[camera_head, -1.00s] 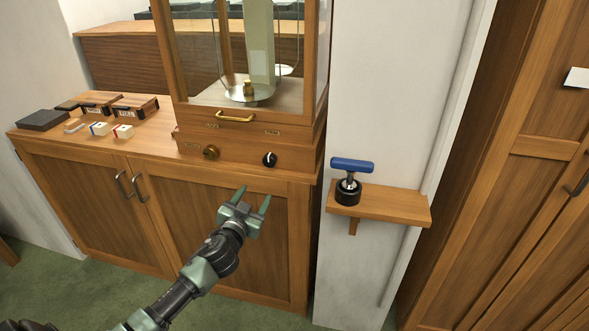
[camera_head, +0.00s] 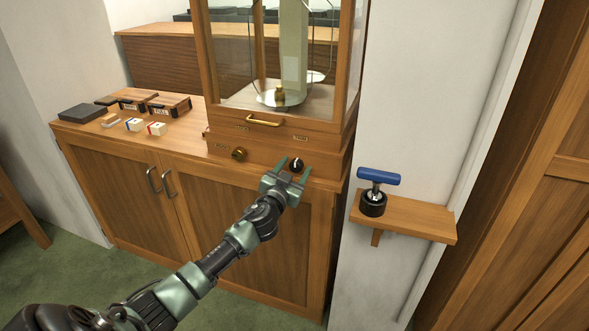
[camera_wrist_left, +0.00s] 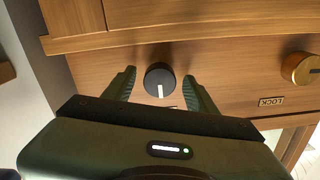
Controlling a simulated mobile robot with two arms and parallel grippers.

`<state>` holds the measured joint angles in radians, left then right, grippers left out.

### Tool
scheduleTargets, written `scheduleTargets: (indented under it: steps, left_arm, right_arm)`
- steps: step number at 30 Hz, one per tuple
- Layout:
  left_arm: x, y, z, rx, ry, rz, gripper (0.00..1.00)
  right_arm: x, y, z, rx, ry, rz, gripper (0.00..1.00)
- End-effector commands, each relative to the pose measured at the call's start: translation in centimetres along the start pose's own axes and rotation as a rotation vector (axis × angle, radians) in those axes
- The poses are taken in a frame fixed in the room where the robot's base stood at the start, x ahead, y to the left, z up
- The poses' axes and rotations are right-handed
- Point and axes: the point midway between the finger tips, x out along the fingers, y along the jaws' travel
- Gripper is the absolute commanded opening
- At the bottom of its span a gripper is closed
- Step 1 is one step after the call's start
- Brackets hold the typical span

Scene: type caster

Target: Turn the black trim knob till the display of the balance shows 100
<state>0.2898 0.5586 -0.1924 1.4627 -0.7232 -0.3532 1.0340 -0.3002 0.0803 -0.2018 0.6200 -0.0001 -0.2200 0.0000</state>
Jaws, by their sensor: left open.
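The black trim knob (camera_head: 296,164) with a white pointer line sits on the wooden front of the balance (camera_head: 268,138). In the left wrist view the knob (camera_wrist_left: 160,80) lies between the two fingers, apart from both. My left gripper (camera_head: 295,168) is open around or just in front of the knob; I cannot tell the exact depth. It also shows in the left wrist view (camera_wrist_left: 158,88). I cannot read a display on the balance in these views. My right gripper does not show.
A brass knob (camera_head: 239,154) sits left of the black one; in the wrist view it is beside a LOCK label (camera_wrist_left: 271,101). A brass handle (camera_head: 264,121) is above. A blue-handled tool (camera_head: 378,178) stands on a wall shelf (camera_head: 425,219) at right. Small boxes (camera_head: 170,106) lie on the cabinet.

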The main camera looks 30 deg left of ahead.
Motion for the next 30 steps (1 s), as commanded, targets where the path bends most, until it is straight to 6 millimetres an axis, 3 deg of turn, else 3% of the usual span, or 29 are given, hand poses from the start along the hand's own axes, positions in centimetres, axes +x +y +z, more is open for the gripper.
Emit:
scheduleTargets:
  steps: [4, 10, 20, 30]
  left_arm:
    - [-0.03, 0.03, 0.03, 0.000, 0.000, 0.001, 0.54]
    - [-0.04, 0.04, 0.04, 0.000, 0.000, 0.001, 0.00]
    - [-0.06, 0.06, 0.07, 0.038, -0.001, 0.001, 0.00]
    - [-0.08, 0.11, 0.11, 0.260, -0.001, 0.002, 0.00]
  right_arm:
    - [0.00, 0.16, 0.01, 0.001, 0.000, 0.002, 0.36]
    - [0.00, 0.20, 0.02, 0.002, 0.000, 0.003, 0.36]
    - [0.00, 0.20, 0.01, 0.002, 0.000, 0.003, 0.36]
    - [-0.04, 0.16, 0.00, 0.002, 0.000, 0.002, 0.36]
